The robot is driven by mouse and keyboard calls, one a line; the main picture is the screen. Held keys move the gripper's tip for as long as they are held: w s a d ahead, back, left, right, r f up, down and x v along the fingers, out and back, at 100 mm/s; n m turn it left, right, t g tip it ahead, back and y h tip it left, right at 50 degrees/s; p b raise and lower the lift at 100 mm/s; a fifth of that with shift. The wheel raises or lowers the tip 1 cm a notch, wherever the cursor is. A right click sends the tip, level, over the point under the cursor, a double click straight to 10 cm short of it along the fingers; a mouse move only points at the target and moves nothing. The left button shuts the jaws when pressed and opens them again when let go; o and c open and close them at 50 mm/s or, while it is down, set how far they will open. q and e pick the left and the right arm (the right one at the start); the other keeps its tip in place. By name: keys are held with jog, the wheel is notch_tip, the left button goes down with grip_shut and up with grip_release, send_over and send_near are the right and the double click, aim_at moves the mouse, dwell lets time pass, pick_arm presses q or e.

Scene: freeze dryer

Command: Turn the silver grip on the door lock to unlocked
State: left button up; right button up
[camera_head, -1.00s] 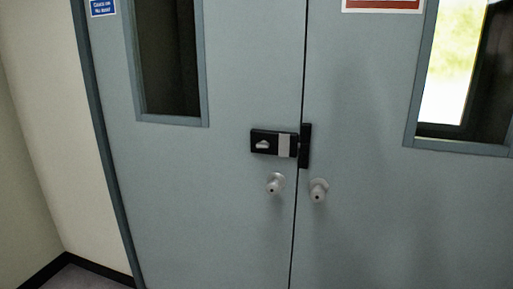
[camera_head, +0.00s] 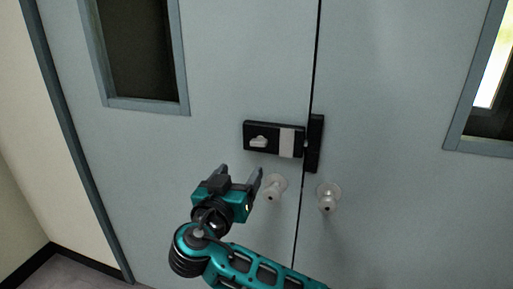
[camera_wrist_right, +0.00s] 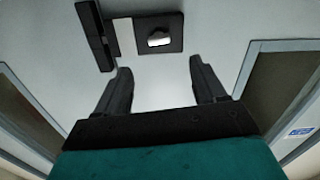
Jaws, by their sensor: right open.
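The door lock (camera_head: 288,141) is a black box with a pale band, on the left door leaf beside the gap. Its silver grip (camera_head: 258,142) sits on the box's left part and lies roughly level. My right gripper (camera_head: 240,171) is below and slightly left of the lock, with its fingers apart and empty, pointing up toward the door. In the right wrist view the lock (camera_wrist_right: 172,46) and silver grip (camera_wrist_right: 159,39) show upside down, beyond the open fingertips (camera_wrist_right: 158,72). The grip is not between the fingers. My left gripper is not in view.
Two round knobs, left (camera_head: 274,188) and right (camera_head: 327,197), stick out below the lock, the left one close to my right gripper. A black strike plate (camera_head: 315,143) sits on the right leaf. Each leaf has a window, the left one dark (camera_head: 139,48).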

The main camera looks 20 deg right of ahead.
aim_at(257, 145)
jog(key=x, duration=0.6)
jog(key=p+x, duration=0.1)
jog(key=x, duration=0.5)
jog(key=shift+w+d+r, duration=0.2)
jog(key=shift+w+d, duration=0.1)
jog(key=c, duration=1.1)
